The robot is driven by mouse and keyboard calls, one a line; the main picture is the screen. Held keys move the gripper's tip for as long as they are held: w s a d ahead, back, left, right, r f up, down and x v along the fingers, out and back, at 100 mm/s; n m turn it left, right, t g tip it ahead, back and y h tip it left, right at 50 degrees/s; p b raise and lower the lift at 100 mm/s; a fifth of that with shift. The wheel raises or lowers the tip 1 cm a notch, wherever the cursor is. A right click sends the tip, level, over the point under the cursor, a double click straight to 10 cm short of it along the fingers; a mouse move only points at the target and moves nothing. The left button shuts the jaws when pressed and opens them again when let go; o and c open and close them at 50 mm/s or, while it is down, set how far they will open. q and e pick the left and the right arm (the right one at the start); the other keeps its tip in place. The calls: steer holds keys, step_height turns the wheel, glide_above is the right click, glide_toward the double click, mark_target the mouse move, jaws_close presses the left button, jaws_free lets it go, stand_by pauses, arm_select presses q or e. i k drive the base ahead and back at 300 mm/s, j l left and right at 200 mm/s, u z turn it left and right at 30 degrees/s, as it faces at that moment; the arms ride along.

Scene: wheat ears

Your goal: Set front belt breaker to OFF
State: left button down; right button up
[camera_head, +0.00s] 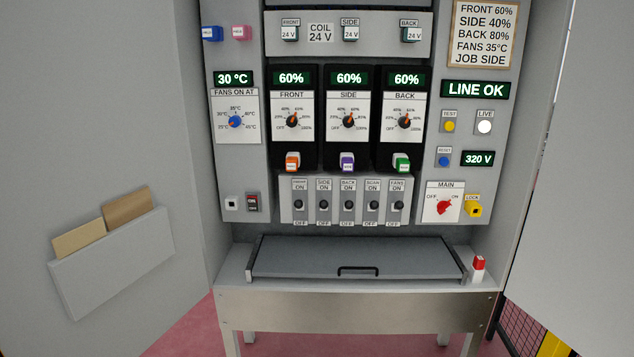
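The front belt breaker (298,204) is the leftmost of a row of small black toggle switches low on the cabinet panel. Its small label is blurred, with ON above and OFF below. Its lever looks the same as the others in the row; at this size I cannot tell for certain which way it is set. The FRONT dial (292,120) stands above it, under a display (291,78) reading 60%. Neither of my grippers is in view.
The SIDE breaker (323,205) sits close beside it. The MAIN switch (443,206) and yellow LOCK (474,207) are at right. A grey sloped lid (315,258) lies on the shelf below, with a red-and-white item (478,268) beside it. Open doors flank the cabinet.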

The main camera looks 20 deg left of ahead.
mark_target(299, 203)
steer(key=i+l+u, duration=0.1)
steer(key=i+u, duration=0.2)
steer(key=i, duration=0.15)
steer(key=i+l+u, duration=0.25)
steer(key=i, duration=0.2)
steer(key=i+l+u, duration=0.3)
steer(key=i+j, duration=0.1)
